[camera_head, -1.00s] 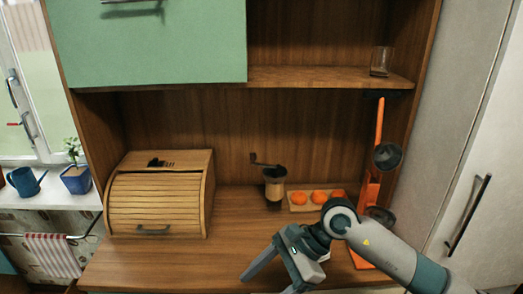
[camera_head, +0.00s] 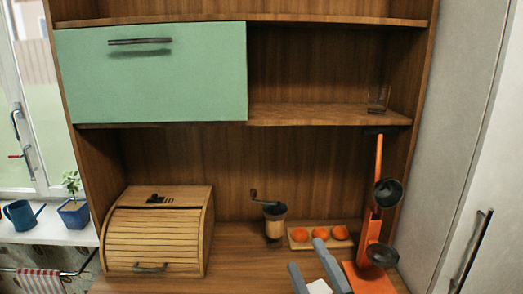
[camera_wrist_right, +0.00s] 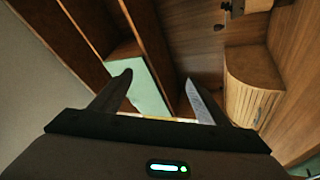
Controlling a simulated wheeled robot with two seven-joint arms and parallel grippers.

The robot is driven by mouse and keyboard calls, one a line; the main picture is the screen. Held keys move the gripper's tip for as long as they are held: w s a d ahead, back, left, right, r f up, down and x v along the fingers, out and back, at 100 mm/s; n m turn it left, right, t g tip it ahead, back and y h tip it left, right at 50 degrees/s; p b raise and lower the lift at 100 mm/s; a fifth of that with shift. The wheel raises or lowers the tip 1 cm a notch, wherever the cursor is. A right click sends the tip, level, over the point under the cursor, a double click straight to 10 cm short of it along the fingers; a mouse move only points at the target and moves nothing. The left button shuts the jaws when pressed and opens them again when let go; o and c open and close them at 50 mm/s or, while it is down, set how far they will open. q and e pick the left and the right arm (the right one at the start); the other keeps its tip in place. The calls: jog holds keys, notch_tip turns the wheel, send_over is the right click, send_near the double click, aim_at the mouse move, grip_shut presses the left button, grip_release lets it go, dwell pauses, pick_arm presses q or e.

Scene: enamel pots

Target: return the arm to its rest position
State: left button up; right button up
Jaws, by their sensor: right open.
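My right gripper (camera_head: 314,269) shows at the bottom of the head view, low in front of the wooden counter. Its two grey fingers are spread apart with nothing between them. In the right wrist view the fingers (camera_wrist_right: 156,92) are also apart and empty, with the green cabinet door (camera_wrist_right: 141,90) and wooden shelving beyond them. Most of my right arm is out of the head view. My left gripper is not in view.
A wooden bread box (camera_head: 155,240) stands left on the counter.

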jog(key=s+d+f+m+g+h, duration=0.4)
jog(key=d+f+m, duration=0.2)
jog(key=f, duration=0.5)
jog(key=s+d+f+m+g+h, duration=0.4)
jog(key=d+f+m, duration=0.15)
jog(key=f, duration=0.55)
jog(key=s+d+f+m+g, duration=0.1)
jog(key=s+f+m+g, duration=0.1)
jog(key=s+f+g, duration=0.65)
jog(key=s+f+m+g, duration=0.1)
jog(key=s+f+m, duration=0.3)
jog(key=s, duration=1)
notch_tip(320, 180, down, 30)
jog(key=s+n+g+b, duration=0.1)
jog(key=n, duration=0.1)
jog(key=s+d+f+g+b, duration=0.1)
jog(key=s+d+f, duration=0.2)
jog(key=s+f, duration=1.5)
jog(key=shift+f, duration=0.4)
jog(key=shift+d+g, duration=0.1)
jog(key=shift+g, duration=0.15)
